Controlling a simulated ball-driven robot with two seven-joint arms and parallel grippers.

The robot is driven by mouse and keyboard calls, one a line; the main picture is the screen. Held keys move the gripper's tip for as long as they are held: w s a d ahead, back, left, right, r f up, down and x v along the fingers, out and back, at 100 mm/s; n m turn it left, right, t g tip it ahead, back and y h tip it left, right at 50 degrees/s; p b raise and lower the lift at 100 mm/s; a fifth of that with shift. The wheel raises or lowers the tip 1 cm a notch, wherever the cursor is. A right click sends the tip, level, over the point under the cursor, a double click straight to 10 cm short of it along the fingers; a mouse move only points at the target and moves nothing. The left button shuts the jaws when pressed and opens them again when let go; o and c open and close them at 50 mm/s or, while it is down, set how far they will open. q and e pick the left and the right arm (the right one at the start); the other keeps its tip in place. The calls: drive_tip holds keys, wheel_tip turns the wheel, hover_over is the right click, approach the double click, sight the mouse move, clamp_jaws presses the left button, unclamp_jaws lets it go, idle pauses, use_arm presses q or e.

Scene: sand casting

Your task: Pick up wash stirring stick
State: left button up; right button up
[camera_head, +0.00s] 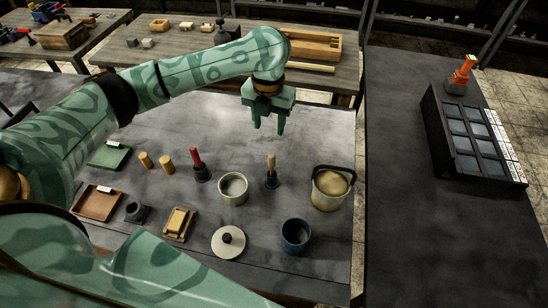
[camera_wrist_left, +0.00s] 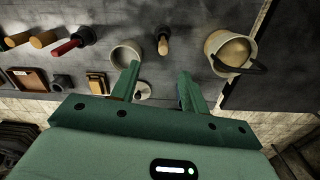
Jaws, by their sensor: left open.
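A wooden stick (camera_head: 271,162) stands upright in a small dark holder on the grey table, between a pale round pot and a lidded-looking bucket; it is the likeliest wash stirring stick. It also shows in the left wrist view (camera_wrist_left: 162,34). A red-handled tool (camera_head: 197,160) with a dark base stands further left. My left gripper (camera_head: 269,124) is open and empty, pointing down above the table's far part, beyond the stick in the head view. In the left wrist view its fingers (camera_wrist_left: 160,72) are apart with nothing between them. My right gripper is not in view.
The pale pot (camera_head: 234,188) and the handled bucket (camera_head: 330,188) flank the stick. A blue cup (camera_head: 296,236), a round lid (camera_head: 228,241), wooden pegs (camera_head: 166,161) and trays (camera_head: 98,203) are nearby. The table (camera_head: 315,130) is clear right of the gripper.

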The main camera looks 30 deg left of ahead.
sight(272, 155)
use_arm(q)
wheel_tip(272, 155, down, 9)
drive_tip(key=b, duration=0.3)
drive_tip(key=shift+s+f, duration=0.1)
drive_tip(key=shift+f, duration=0.05)
drive_tip(key=shift+d+f, duration=0.1)
drive_tip(key=shift+f, duration=0.25)
drive_tip(key=f, duration=0.1)
drive_tip(key=f+b, duration=0.1)
drive_tip(key=f, duration=0.1)
drive_tip(key=f+b, duration=0.1)
drive_tip(key=f, duration=0.1)
drive_tip(key=shift+s+d, duration=0.1)
drive_tip(key=shift+d, duration=0.2)
drive_tip(key=shift+r, duration=0.15)
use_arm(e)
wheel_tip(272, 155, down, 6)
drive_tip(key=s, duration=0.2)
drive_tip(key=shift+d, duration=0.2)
use_arm(q)
clamp_jaws()
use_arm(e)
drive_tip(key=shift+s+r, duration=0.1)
